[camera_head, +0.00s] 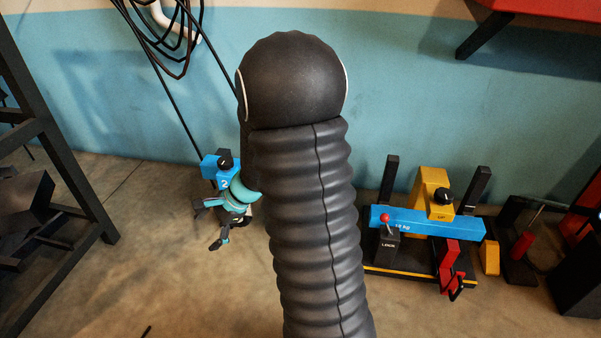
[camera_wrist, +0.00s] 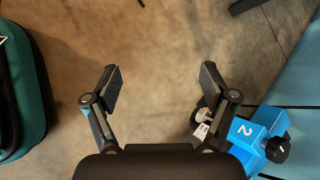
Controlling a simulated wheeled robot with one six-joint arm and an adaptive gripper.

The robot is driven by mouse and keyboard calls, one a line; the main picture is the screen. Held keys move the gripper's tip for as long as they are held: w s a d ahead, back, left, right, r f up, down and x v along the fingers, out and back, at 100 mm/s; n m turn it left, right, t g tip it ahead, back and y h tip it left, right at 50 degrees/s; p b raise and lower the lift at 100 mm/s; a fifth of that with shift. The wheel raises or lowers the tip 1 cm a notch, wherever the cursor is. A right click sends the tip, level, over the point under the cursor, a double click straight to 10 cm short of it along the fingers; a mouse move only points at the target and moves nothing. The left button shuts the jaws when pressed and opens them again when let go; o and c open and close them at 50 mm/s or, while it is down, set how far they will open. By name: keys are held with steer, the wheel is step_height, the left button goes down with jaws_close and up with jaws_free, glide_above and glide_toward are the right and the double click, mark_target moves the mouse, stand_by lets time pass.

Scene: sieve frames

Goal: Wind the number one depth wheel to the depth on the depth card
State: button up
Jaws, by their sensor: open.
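A blue box marked 2 (camera_head: 222,172) with a black knob (camera_head: 225,160) on it stands left of my arm in the head view. The box (camera_wrist: 250,135) and its knob (camera_wrist: 277,150) also show at the lower right of the wrist view. No wheel marked one shows. A small white tag (camera_wrist: 203,130) sits beside the box, too small to read, and I cannot tell whether it is the depth card. My gripper (camera_head: 209,226) is open and empty, close to the numbered box. In the wrist view its fingers (camera_wrist: 160,80) stand wide apart over bare floor.
My arm hides the middle of the head view. To the right stands a rig with a blue beam (camera_head: 445,225), a yellow post (camera_head: 432,183) and a red-knobbed lever (camera_head: 385,219). A black frame (camera_head: 50,130) stands at the left. A teal-and-black object (camera_wrist: 22,100) edges the wrist view.

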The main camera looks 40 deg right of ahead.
steer(key=w+d+f+h, duration=0.3)
steer(key=w+f+h, duration=0.45)
steer(key=f, duration=0.65)
steer(key=w+d+f+h, duration=0.5)
steer(key=d, duration=0.2)
steer(key=s+d+r+g+h, duration=0.1)
steer(key=s+d+r+h, duration=0.1)
steer(key=d+r+h, duration=0.45)
steer(key=s+d+r+m+g+h, duration=0.1)
steer(key=s+d+r+g+h, duration=0.15)
steer(key=r, duration=0.25)
steer(key=s+d+r+g+h, duration=0.1)
steer(key=d+r+h, duration=0.2)
steer(key=r+h, duration=0.1)
steer(key=shift+y, duration=0.25)
steer(key=d, duration=1.3)
steer(key=shift+s+d, duration=0.2)
steer(key=shift+d, duration=0.2)
steer(key=shift+c, duration=0.3)
steer(key=c, duration=1.1)
